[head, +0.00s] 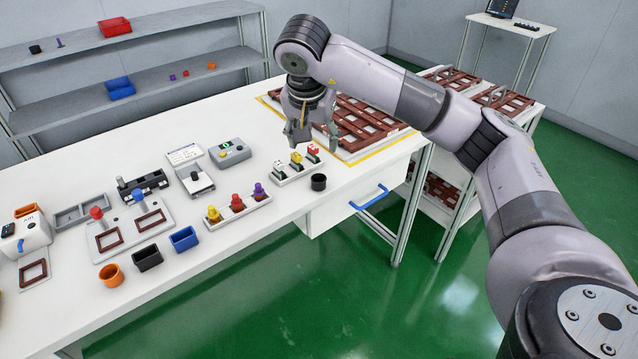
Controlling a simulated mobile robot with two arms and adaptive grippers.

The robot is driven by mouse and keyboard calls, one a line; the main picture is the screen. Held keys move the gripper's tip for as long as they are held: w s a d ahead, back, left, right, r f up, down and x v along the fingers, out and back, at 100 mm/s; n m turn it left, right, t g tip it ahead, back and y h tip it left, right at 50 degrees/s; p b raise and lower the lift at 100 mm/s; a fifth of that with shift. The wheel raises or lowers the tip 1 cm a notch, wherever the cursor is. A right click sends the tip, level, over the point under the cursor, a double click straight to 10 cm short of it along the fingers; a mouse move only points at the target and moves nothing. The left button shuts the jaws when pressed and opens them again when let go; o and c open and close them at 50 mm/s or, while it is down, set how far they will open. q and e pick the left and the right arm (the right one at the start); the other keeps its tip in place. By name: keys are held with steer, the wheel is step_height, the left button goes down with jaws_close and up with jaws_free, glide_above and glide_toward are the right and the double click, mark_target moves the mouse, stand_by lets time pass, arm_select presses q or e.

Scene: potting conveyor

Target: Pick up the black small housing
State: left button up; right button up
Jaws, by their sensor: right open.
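A small round black housing (318,182) stands upright near the front edge of the white table, beside a tray of small white, yellow and red parts. A black rectangular open housing (147,258) stands further left along the front edge, between an orange round one (111,274) and a blue rectangular one (184,238). I cannot tell for certain which black one the task names. My right gripper (297,137) points down, open and empty, behind the part tray and apart from the round black housing. My left gripper is not in view.
The part tray (275,183) lies close to the round black housing. A rack with yellow, red and purple topped parts (234,212) is to its left. Brown frames (362,128) lie behind and right of my right gripper. A blue drawer handle (369,197) juts out below.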

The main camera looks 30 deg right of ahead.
steer(key=p, duration=0.2)
glide_toward(318, 176)
steer(key=shift+s+d+f, duration=0.1)
steer(key=shift+s+f, duration=0.2)
steer(key=shift+f, duration=0.25)
steer(key=shift+s+d+f, duration=0.15)
steer(key=shift+s+f, duration=0.15)
steer(key=shift+f, duration=0.25)
steer(key=x, duration=0.5)
steer(key=shift+w+a+f+p, duration=0.15)
steer(key=shift+w+f+p, duration=0.1)
steer(key=shift+w+p, duration=0.15)
steer(key=shift+c, duration=0.5)
steer(key=c, duration=0.8)
